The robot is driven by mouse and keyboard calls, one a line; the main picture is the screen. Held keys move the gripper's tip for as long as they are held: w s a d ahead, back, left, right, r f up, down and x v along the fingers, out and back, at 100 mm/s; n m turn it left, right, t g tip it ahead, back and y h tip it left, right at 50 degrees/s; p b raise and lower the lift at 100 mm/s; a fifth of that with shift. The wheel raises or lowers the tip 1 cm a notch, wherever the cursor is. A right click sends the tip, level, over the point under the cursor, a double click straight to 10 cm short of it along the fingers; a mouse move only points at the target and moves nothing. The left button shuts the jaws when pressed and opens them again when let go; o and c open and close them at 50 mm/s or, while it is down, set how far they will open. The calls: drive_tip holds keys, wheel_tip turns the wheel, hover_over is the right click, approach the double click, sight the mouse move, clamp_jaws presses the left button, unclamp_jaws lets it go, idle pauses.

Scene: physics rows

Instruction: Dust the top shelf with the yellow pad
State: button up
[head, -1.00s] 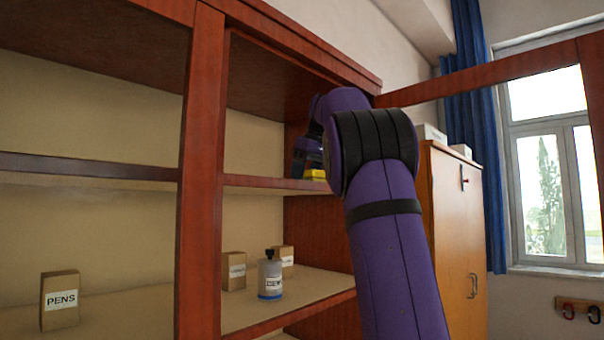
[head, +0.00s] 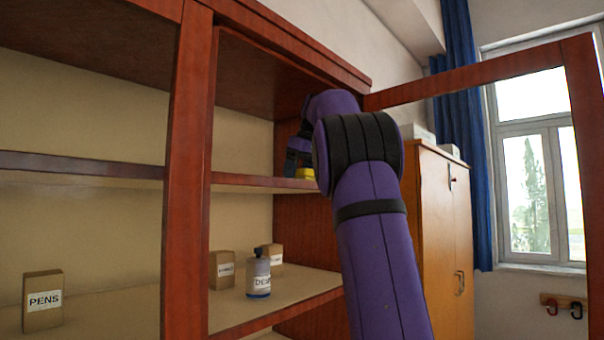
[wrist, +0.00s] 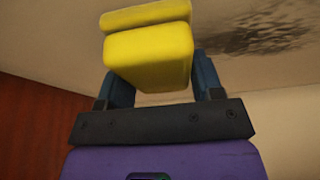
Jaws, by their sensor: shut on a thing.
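My gripper (wrist: 150,85) is shut on the yellow pad (wrist: 150,55), which sits between its two blue fingers in the wrist view. In the head view the yellow pad (head: 305,173) shows small at the right end of the top shelf (head: 240,180), partly hidden by my purple arm. A dark smudge of dust (wrist: 258,33) lies on the pale surface to the right of the pad in the wrist view. Whether the pad touches the shelf I cannot tell.
A lower shelf holds a pens box (head: 42,300), a grey bottle (head: 258,275) and small boxes (head: 222,268). A red upright post (head: 185,170) divides the cabinet. An open door frame (head: 470,85) stands at the right, before a wooden cupboard (head: 435,230).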

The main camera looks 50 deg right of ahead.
drive_tip(key=shift+s+a, duration=0.15)
drive_tip(key=shift+a, duration=4.4)
drive_tip(key=shift+s+a, duration=0.15)
drive_tip(key=shift+a, duration=4.35)
drive_tip(key=shift+w, duration=1.45)
drive_tip(key=shift+w+d, duration=0.15)
drive_tip(key=shift+d, duration=3.9)
drive_tip(key=shift+d+f, duration=0.15)
drive_tip(key=shift+d, duration=2.3)
drive_tip(key=shift+w+d+r, duration=0.1)
drive_tip(key=shift+d+r, duration=0.05)
drive_tip(key=shift+d, duration=1.6)
drive_tip(key=shift+w+d+r, duration=0.1)
drive_tip(key=shift+d, duration=1.65)
drive_tip(key=shift+f, duration=0.1)
drive_tip(key=shift+a, duration=0.1)
drive_tip(key=shift+a+f, duration=0.15)
drive_tip(key=shift+a, duration=1.8)
